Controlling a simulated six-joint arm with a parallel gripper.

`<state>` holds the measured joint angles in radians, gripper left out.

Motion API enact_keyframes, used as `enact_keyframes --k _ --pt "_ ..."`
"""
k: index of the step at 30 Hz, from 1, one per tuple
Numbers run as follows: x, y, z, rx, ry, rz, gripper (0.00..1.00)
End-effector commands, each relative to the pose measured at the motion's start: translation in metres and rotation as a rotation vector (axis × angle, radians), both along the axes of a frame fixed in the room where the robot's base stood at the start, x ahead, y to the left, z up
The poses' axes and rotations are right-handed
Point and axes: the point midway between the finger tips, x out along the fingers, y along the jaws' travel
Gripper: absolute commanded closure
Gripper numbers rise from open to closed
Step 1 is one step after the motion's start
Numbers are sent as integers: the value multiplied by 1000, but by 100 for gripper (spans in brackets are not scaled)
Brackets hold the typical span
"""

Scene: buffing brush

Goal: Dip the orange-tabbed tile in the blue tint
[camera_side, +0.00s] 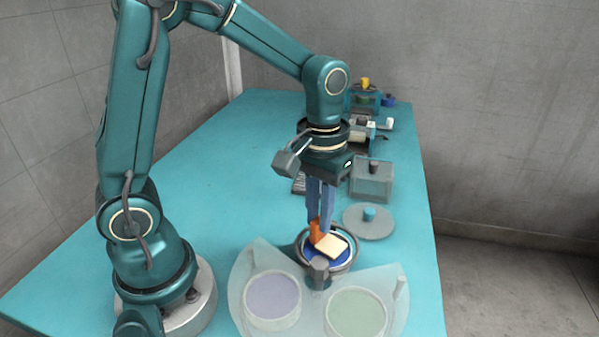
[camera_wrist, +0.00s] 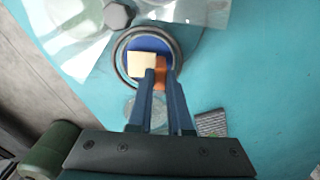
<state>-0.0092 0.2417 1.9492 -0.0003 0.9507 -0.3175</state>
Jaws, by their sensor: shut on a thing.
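The tile (camera_side: 331,244) is a cream square with an orange tab (camera_side: 316,231). It also shows in the wrist view (camera_wrist: 141,64), with its orange tab (camera_wrist: 160,73) between the fingers. My gripper (camera_side: 317,222) points down and is shut on the orange tab. The tile is over or in the round pot of blue tint (camera_side: 340,262), inside the dark rim. The blue shows around the tile in the wrist view (camera_wrist: 150,45). I cannot tell how deep the tile sits in the blue.
A clear fan-shaped cover (camera_side: 390,300) lies in front, over a purple pot (camera_side: 272,299) and a green pot (camera_side: 356,313). A round lid with a blue knob (camera_side: 369,221) and a clear box (camera_side: 371,181) stand behind to the right. The table's left side is clear.

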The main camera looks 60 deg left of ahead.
Motion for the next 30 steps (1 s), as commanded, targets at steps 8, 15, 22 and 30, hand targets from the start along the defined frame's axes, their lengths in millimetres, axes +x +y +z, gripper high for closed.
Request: enact_keyframes --k 8,15,22,30 --pt "0 0 -8 0 2 0 100" --pt "0 0 -15 0 1 0 100" --pt "0 0 -22 0 1 0 100" --pt "0 0 -25 0 0 0 100"
